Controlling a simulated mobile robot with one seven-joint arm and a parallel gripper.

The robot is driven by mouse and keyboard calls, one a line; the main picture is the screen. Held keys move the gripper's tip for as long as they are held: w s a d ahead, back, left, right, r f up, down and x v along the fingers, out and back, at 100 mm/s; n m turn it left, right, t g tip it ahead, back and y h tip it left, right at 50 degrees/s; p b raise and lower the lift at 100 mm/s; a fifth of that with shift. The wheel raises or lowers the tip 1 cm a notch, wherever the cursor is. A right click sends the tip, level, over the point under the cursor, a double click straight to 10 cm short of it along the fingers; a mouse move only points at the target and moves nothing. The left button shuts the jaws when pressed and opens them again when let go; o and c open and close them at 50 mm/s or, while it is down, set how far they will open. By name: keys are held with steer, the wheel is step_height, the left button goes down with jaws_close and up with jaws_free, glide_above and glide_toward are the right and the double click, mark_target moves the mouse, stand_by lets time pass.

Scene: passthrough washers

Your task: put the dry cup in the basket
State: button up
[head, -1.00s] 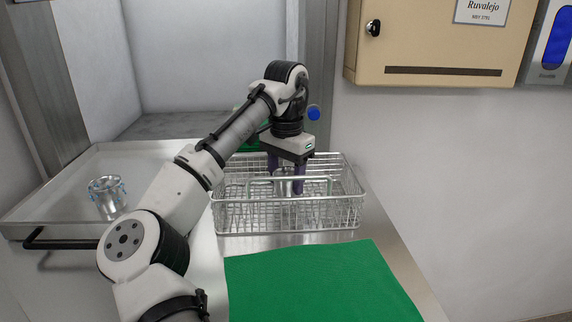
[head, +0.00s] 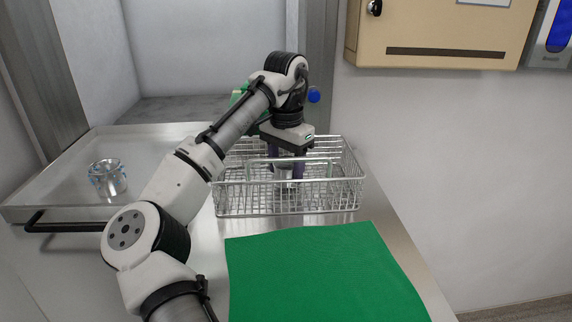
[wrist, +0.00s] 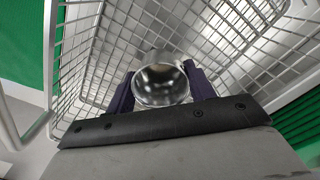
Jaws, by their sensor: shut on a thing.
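A shiny metal cup (wrist: 162,85) is held between the dark purple fingers of my gripper (head: 286,170). In the wrist view its round open mouth faces the camera. In the head view the cup (head: 284,185) shows through the wires, inside the wire basket (head: 240,200) and low in it. Whether it touches the basket floor I cannot tell. A second metal cup (head: 107,178), with bluish clear spots on it, stands on the steel tray at the left, away from my gripper.
A green mat (head: 320,275) lies flat and empty in front of the basket. A beige wall cabinet (head: 440,30) hangs behind at the right. Wire walls surround my fingers closely.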

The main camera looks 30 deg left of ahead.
steer(key=shift+f, duration=0.4)
steer(key=o, duration=1.1)
steer(key=shift+o, duration=0.2)
steer(key=shift+r, duration=0.1)
step_height(320, 180, up, 14)
steer(key=shift+f, duration=0.25)
